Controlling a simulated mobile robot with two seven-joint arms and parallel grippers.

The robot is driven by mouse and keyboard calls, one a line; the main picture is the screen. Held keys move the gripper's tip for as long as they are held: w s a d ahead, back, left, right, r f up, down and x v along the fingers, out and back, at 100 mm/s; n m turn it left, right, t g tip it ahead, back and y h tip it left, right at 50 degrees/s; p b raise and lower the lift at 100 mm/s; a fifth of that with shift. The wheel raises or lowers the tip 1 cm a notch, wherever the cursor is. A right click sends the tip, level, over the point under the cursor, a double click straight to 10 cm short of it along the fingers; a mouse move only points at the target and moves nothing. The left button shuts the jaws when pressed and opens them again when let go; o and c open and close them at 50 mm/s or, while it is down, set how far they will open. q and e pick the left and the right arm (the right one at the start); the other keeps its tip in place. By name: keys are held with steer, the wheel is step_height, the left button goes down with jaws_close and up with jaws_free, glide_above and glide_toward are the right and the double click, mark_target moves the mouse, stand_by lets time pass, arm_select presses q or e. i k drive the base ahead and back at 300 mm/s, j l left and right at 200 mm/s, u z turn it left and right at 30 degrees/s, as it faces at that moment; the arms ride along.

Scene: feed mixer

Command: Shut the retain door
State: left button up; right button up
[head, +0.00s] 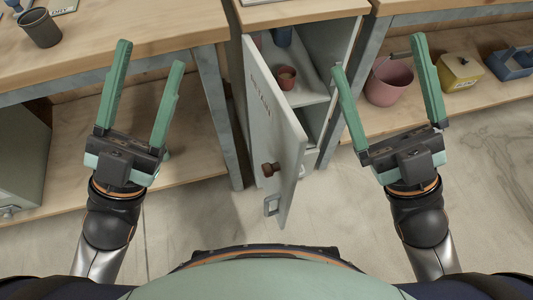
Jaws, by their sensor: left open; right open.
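The retain door (268,115) is a pale grey panel with lettering near its top, a brown round knob (269,169) and a metal latch plate below it. It stands ajar, swung out toward me from the cabinet (335,58), hinged on the left, with the interior visible to its right. My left gripper (149,55) is open and empty, left of the door and in front of the left bench. My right gripper (375,58) is open and empty, right of the door and in front of the cabinet's right side. Neither gripper visibly touches the door.
Inside the cabinet, a small reddish cup (287,77) sits on a shelf. A pink bucket (386,84), yellow box (459,71) and blue tray (512,62) stand on the right lower shelf. A dark cup (40,28) stands on the left bench. The floor before the door is clear.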

mark_target(278, 135)
steer(key=k+j+z, duration=0.15)
steer(key=k+j, duration=0.7)
